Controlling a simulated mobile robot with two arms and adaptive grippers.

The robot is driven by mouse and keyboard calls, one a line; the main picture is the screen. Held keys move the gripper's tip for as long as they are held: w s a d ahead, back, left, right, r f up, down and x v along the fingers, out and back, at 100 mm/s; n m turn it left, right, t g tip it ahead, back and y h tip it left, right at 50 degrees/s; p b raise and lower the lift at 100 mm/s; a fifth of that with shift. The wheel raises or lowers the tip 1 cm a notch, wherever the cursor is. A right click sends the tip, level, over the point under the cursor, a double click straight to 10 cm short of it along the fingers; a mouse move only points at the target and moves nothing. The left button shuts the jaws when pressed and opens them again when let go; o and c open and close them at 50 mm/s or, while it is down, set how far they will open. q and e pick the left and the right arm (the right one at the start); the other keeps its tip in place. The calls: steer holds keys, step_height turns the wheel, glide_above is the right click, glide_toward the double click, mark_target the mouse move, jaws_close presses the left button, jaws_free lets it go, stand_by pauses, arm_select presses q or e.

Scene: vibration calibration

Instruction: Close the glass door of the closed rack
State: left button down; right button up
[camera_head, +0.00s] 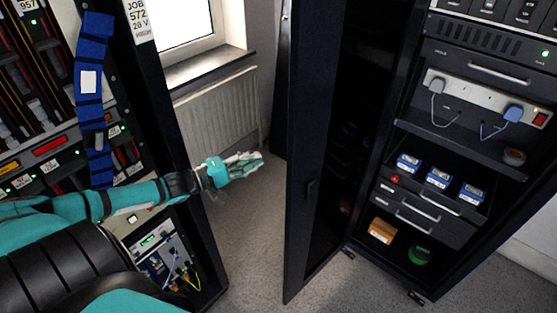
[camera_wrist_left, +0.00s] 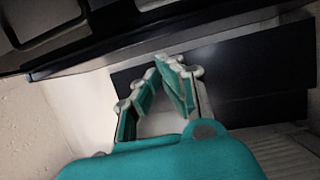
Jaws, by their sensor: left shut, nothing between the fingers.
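The closed rack (camera_head: 409,128) stands at the right of the head view with its shelves exposed. My left gripper (camera_head: 260,158), white and teal, is shut and empty. It is to the left of the door, apart from it in the picture. In the left wrist view the fingertips (camera_wrist_left: 168,62) come together in front of dark panels that I cannot identify for sure. My right gripper is not in view.
Another rack (camera_head: 180,190) with a blue strap (camera_head: 92,45) stands at the left, close to my left arm. A radiator (camera_head: 220,112) is under the window behind. Grey carpet (camera_head: 250,225) is clear between the left rack and the door. Blue boxes (camera_head: 438,178) sit on a shelf.

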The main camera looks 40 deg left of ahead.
arm_select(q)
steer(key=w+d+p, duration=0.2)
steer(key=w+d, duration=0.1)
steer(key=d, duration=0.3)
steer(key=shift+w+p, duration=0.35)
steer(key=shift+d, duration=0.15)
